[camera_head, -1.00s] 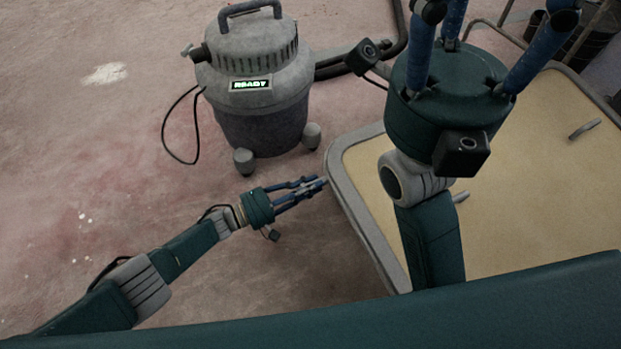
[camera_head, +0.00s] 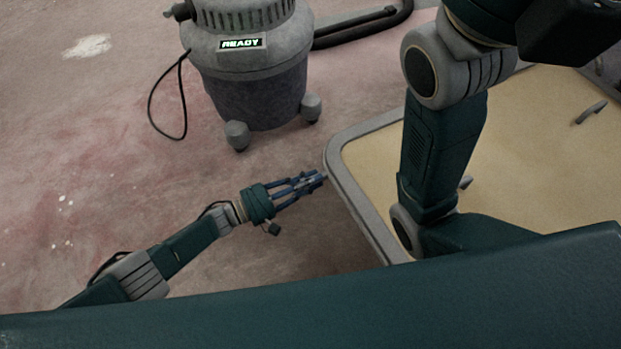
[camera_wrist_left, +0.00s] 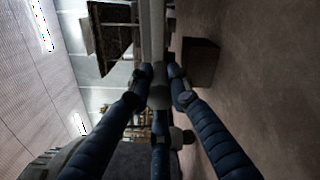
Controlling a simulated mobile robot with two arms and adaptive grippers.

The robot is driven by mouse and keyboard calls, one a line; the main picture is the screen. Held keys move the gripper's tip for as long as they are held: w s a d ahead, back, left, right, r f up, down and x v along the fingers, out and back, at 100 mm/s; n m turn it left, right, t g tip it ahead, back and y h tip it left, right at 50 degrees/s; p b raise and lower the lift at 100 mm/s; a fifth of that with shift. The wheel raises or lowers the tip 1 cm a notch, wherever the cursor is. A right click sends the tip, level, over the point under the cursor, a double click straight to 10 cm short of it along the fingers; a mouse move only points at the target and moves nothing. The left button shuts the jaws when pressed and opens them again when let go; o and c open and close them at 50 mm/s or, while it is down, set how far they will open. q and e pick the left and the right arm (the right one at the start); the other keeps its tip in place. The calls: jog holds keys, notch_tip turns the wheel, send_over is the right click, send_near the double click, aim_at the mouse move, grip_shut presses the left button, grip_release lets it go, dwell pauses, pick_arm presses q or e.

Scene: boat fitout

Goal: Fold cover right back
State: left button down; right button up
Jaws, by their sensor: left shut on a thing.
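A tan panel (camera_head: 530,135) with a raised grey rim (camera_head: 352,208) lies at the right in the head view; it may be the cover, but I cannot tell for sure. Two small grey handles stand on it, one (camera_head: 591,112) at the right and one (camera_head: 466,182) partly behind my right arm. My left gripper (camera_head: 318,180) is at the panel's left corner, its fingers closed on a small grey piece. In the left wrist view the fingers (camera_wrist_left: 158,85) close around this grey piece (camera_wrist_left: 157,98), with a pale upright strip beyond. My right gripper's fingers are out of view.
A grey vacuum (camera_head: 250,75) with a lit "READY" display stands on the floor behind my left gripper. Its dark hose (camera_head: 365,28) runs right, behind the panel. The stained floor (camera_head: 90,150) at the left is clear. My right arm hides part of the panel.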

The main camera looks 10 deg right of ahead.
pick_arm(q)
jog(key=shift+w+a+r, duration=0.1)
jog(key=shift+w+a, duration=0.1)
jog(key=c, duration=1.6)
grip_release()
jog(key=shift+s, duration=0.1)
jog(key=shift+d, duration=0.1)
jog(key=v, duration=1.2)
jog(key=shift+s, duration=0.1)
